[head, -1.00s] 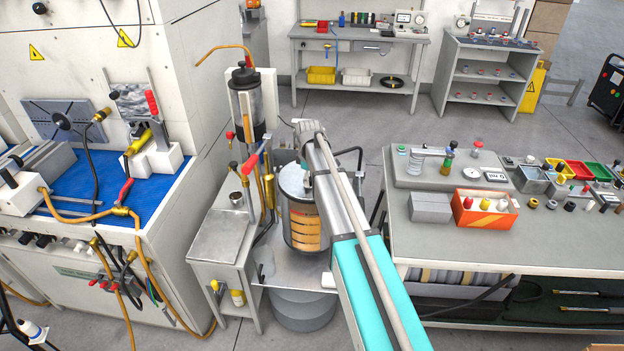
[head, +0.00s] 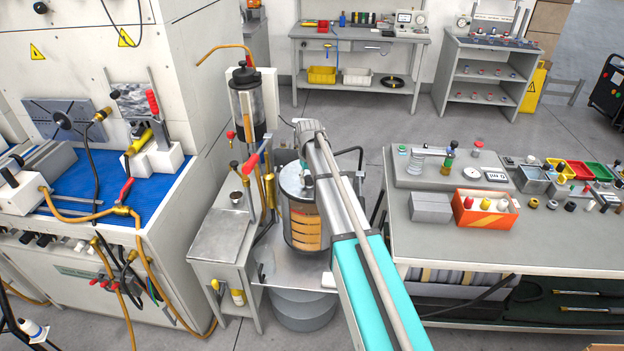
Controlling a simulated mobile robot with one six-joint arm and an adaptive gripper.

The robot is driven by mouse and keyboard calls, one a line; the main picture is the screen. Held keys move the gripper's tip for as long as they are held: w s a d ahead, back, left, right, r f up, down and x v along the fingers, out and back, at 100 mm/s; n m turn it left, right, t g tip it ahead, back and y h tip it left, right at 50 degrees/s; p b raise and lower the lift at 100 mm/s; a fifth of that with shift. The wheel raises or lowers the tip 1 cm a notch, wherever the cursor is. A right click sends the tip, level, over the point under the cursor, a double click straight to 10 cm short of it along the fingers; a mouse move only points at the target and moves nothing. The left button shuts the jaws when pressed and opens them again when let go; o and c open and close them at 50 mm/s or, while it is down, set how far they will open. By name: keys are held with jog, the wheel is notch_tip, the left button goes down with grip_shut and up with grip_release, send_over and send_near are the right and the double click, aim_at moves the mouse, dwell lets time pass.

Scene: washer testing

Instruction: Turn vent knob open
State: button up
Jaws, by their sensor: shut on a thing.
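My arm reaches from the bottom of the head view to a metal cylindrical tank (head: 303,232) with a copper-coloured band. My gripper itself is hidden behind my arm's end, so its jaws and what they touch do not show. I cannot make out for certain which part is the vent knob. Left of my arm, a red-handled valve (head: 250,163) stands on brass pipework. A small red knob (head: 231,135) sits below a clear cylinder with a black cap (head: 246,105).
A small metal side table (head: 222,236) stands left of the tank. Farther left is a test bench with a blue mat (head: 98,190) and orange hoses. A grey workbench (head: 560,245) with parts and an orange box (head: 486,212) stands to the right.

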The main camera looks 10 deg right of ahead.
jog(key=m, duration=0.3)
jog(key=shift+w+a+m, duration=0.1)
jog(key=shift+w+m, duration=0.15)
jog(key=shift+m, duration=1.95)
jog(key=o, duration=1.1)
jog(key=shift+o, duration=0.2)
jog(key=shift+s, duration=0.1)
jog(key=shift+r, duration=0.15)
